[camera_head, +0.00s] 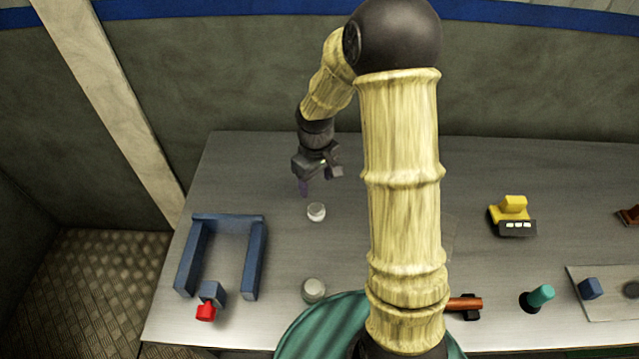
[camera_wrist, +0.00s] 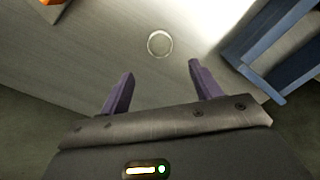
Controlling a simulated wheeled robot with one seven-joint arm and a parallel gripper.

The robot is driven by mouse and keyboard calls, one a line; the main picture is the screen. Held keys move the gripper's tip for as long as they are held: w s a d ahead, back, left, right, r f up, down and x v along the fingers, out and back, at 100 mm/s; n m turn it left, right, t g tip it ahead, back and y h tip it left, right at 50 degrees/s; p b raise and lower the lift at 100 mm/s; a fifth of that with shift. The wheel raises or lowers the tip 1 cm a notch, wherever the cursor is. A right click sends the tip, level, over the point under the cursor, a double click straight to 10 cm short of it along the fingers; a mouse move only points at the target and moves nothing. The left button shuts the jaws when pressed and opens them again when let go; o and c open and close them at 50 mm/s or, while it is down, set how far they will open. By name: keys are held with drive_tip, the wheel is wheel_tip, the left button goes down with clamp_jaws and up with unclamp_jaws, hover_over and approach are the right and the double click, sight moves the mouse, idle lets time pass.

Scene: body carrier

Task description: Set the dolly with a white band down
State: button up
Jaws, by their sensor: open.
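My gripper (camera_head: 304,188) is at the back left of the grey table, pointing down. In the wrist view its two purple fingers (camera_wrist: 157,90) are apart with nothing between them. A small whitish round piece (camera_head: 316,211) stands just in front of the gripper, apart from it. A round piece with a pale rim (camera_wrist: 159,43) shows beyond the fingers in the wrist view. A yellow piece on a dark base with white marks (camera_head: 514,226) stands at the right. I cannot tell for sure which thing is the dolly with a white band.
A blue three-sided frame (camera_head: 228,217) lies at the left, with a red and blue piece (camera_head: 206,311) at its front. Another pale round piece (camera_head: 313,290), an orange-brown piece (camera_head: 466,303) and a teal peg (camera_head: 541,294) stand near the front. My arm hides the middle.

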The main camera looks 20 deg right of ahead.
drive_tip(key=s+r+m+t, duration=0.2)
drive_tip(key=s+r+m, duration=0.3)
drive_tip(key=s, duration=0.9)
wheel_tip(320, 180, up, 3)
drive_tip(key=shift+s+f+t, duration=0.1)
drive_tip(key=shift+s+t, duration=0.05)
drive_tip(key=shift+t, duration=0.15)
